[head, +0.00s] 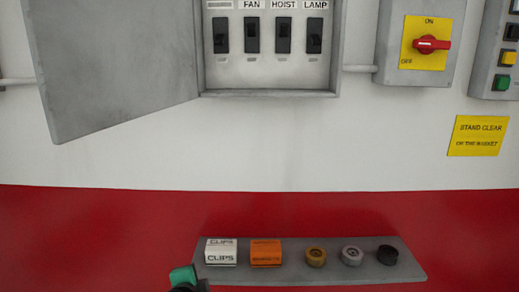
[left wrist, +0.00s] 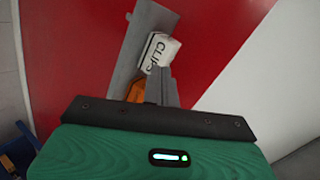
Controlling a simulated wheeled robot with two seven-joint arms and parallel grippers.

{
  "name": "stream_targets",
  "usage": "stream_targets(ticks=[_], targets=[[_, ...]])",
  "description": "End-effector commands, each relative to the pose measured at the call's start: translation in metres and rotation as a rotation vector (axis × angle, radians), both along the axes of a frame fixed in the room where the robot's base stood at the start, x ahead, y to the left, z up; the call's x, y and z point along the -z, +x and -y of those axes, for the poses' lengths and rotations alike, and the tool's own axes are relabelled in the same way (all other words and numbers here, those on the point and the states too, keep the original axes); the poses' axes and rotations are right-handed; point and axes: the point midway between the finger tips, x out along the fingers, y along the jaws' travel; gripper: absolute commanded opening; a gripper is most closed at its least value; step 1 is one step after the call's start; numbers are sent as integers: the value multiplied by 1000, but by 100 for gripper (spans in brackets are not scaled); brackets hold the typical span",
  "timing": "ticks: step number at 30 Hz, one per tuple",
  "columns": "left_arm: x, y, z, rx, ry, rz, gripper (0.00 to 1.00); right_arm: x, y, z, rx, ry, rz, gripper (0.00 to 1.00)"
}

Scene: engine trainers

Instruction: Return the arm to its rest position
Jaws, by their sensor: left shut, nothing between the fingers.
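My left gripper (head: 186,278) shows only in part at the bottom edge of the head view, as a green and dark piece just left of the shelf's front corner. In the left wrist view its grey fingers (left wrist: 161,86) are together, with nothing between them. In that view they overlap the white CLIPS box (left wrist: 159,50) and the orange box (left wrist: 135,92). In the head view the gripper is in front of and below the white CLIPS box (head: 221,252). My right gripper is in neither view.
A grey shelf (head: 300,280) on the red wall band holds the CLIPS box, an orange box (head: 266,252) and three round pieces (head: 351,255). Above are an open switch panel (head: 265,73), its door (head: 110,65), a red rotary switch (head: 431,44) and a yellow sign (head: 478,136).

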Motion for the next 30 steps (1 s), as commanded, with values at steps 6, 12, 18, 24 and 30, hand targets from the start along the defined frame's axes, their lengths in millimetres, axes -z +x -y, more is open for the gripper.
stream_targets(ticks=[6,12,18,24,30], targets=[[83,-82,-24,-185,-284,-218,0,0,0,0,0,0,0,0],[137,-166,-44,-401,-504,-401,0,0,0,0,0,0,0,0],[166,-238,-58,-606,-652,-535,0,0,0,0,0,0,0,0],[179,-288,-67,-759,-735,-617,0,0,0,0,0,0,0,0],[197,-318,-72,-873,-781,-673,0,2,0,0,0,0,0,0]])
